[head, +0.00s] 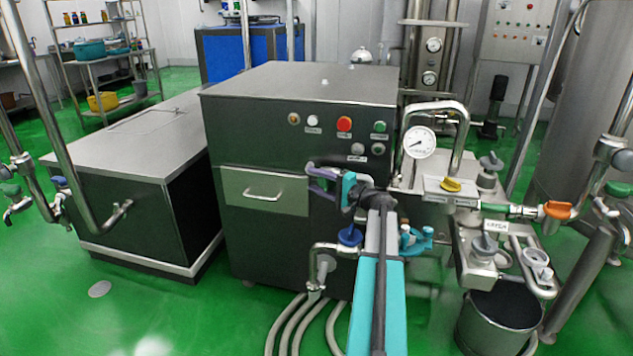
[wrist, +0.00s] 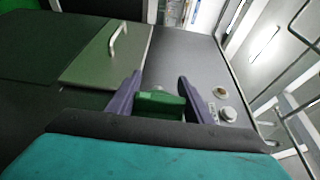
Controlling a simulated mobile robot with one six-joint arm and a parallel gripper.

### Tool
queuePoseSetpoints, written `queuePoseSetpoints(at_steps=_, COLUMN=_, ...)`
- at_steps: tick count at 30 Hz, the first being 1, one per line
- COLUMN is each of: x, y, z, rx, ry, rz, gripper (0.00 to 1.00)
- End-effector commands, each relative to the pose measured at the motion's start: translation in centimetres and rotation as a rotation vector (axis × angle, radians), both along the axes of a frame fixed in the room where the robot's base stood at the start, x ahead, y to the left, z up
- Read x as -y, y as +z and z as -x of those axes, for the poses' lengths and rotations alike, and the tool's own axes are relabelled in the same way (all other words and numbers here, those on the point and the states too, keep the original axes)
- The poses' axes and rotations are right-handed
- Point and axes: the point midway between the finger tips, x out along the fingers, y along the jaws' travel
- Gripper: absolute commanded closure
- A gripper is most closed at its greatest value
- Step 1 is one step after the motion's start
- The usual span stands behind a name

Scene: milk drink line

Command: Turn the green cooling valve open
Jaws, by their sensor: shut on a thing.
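The green cooling valve's handle (wrist: 160,103) shows in the wrist view as a small green block between the purple fingers of my gripper (wrist: 158,84). My gripper is shut on it, one finger on each side. In the head view my gripper (head: 316,180) is at the front of the dark machine cabinet (head: 265,130), right of its drawer. The green handle is hidden there behind the fingers and wrist. How far the handle is turned cannot be told.
A drawer (head: 262,190) with a bar handle is left of my gripper. A blue valve handle (head: 350,236) and steel pipe sit just below. Buttons, including a red one (head: 344,124), are above. A gauge (head: 419,142), yellow handle (head: 450,184) and orange handle (head: 557,210) are to the right.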

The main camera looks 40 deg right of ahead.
Motion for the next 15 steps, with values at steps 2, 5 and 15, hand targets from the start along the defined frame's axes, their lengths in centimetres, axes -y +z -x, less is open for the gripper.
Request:
queuePoseSetpoints(at_steps=2, x=0.36, y=0.19, z=0.04, rx=-0.013, ry=-0.009, rz=0.009, gripper=0.76)
queuePoseSetpoints(at_steps=5, x=0.4, y=0.19, z=0.05, rx=-0.037, ry=-0.01, rz=0.026, gripper=0.76)
queuePoseSetpoints(at_steps=15, x=0.56, y=-0.16, z=0.14, rx=-0.192, ry=-0.012, rz=0.124, gripper=0.76)
